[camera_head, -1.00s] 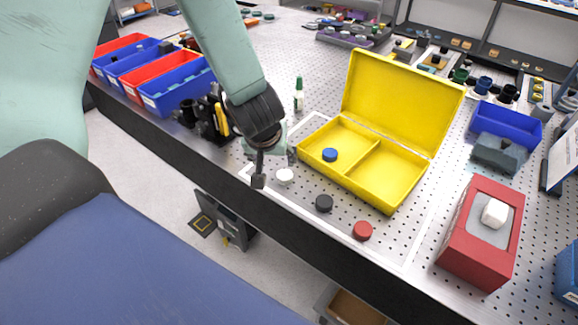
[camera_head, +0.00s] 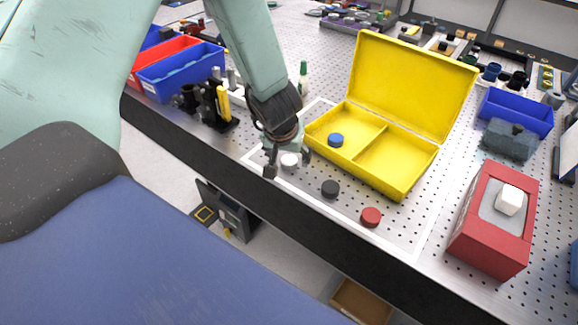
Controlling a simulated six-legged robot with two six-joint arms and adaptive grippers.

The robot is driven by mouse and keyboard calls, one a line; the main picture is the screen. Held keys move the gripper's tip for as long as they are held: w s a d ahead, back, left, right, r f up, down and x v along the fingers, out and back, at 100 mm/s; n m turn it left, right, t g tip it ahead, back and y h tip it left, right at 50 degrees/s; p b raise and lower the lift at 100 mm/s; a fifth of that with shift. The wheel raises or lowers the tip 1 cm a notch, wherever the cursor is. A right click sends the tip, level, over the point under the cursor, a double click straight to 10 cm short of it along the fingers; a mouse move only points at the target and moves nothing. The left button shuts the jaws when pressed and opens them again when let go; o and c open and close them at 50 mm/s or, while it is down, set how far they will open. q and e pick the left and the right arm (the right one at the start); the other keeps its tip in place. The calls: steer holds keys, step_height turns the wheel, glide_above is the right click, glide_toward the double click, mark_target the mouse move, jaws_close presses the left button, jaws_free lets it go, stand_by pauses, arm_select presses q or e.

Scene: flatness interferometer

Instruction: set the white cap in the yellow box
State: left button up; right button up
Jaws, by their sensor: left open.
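The white cap (camera_head: 290,160) lies on the perforated table top near the front edge. The yellow box (camera_head: 390,178) stands to its right with its lid raised. A blue cap (camera_head: 336,140) is in the box's left compartment; the right compartment is empty. My left gripper (camera_head: 287,165) is open, one finger on the left of the white cap and one on the right, and part of the cap is hidden by it. I cannot tell whether the fingers touch the cap. My right gripper is not in view.
A black cap (camera_head: 330,188) and a red cap (camera_head: 371,217) lie in front of the yellow box. A red block with a white button (camera_head: 490,225) stands at the right. A green-capped bottle (camera_head: 303,78) stands behind the gripper. Blue and red bins (camera_head: 180,75) stand at the left.

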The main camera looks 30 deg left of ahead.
arm_select(q)
steer(key=shift+w+f, duration=0.2)
steer(key=shift+f, duration=0.25)
steer(key=shift+a, duration=0.1)
steer(key=shift+c, duration=0.6)
steer(key=c, duration=0.6)
steer(key=shift+c, duration=0.7)
steer(key=shift+c, duration=0.3)
steer(key=shift+r, duration=0.15)
